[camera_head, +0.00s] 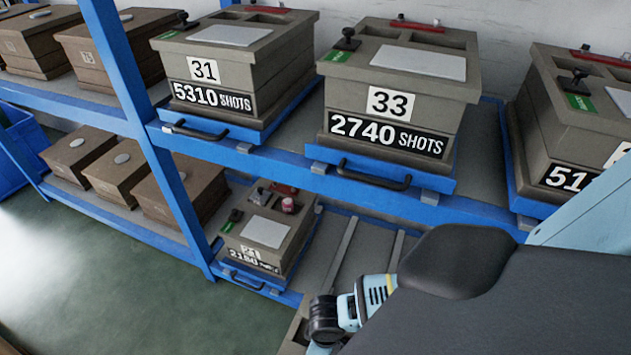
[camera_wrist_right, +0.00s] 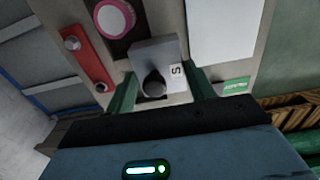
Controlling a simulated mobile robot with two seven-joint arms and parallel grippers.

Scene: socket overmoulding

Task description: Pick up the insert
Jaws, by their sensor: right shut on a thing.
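In the right wrist view the insert, a grey block with a black round knob and a white label marked "S" (camera_wrist_right: 152,52), sits between the two green fingers of my right gripper (camera_wrist_right: 162,80). The fingers are shut on it from both sides. Behind it is the top of a grey-beige mould box (camera_wrist_right: 172,12). I cannot tell whether the block still touches the box. In the head view my right gripper is hidden or out of frame, and only part of my arm shows at lower right. My left gripper is in neither view.
The mould top also carries a pink-rimmed round part (camera_wrist_right: 115,17), a red clip (camera_wrist_right: 88,58), a white plate (camera_wrist_right: 222,28) and a green label (camera_wrist_right: 236,86). In the head view, box 21 (camera_head: 240,243) stands on the lower blue shelf. Boxes 31 (camera_head: 215,92) and 33 (camera_head: 395,105) stand above.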

